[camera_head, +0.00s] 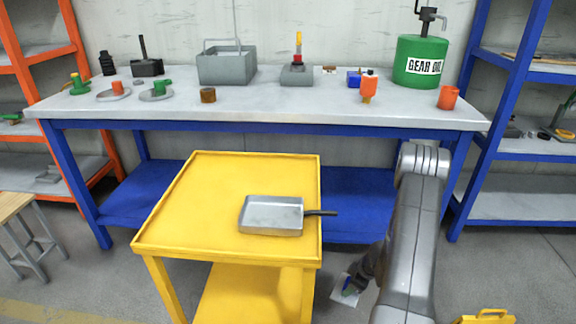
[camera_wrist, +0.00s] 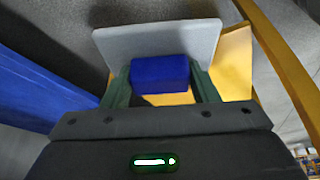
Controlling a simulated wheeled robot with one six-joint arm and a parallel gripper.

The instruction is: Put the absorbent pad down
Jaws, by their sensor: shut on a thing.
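The absorbent pad looks like a flat pale grey sheet with a blue block at its face; the sheet shows in the wrist view (camera_wrist: 115,42). The blue block (camera_wrist: 160,74) sits between the two green fingers of my gripper (camera_wrist: 160,88), which is shut on it. In the head view the pad (camera_head: 341,298) is a small pale patch low at the right of the yellow cart (camera_head: 215,180), beside my gripper (camera_head: 350,287). The pad is held tilted, apart from the cart top. Its underside is hidden.
A grey metal pan (camera_head: 271,215) lies on the cart top, its dark handle over the right edge; the rest of the top is clear. The workbench (camera_head: 270,115) behind holds cans, dishes and a green oil drum (camera_head: 420,61). A blue rack (camera_head: 520,150) stands right.

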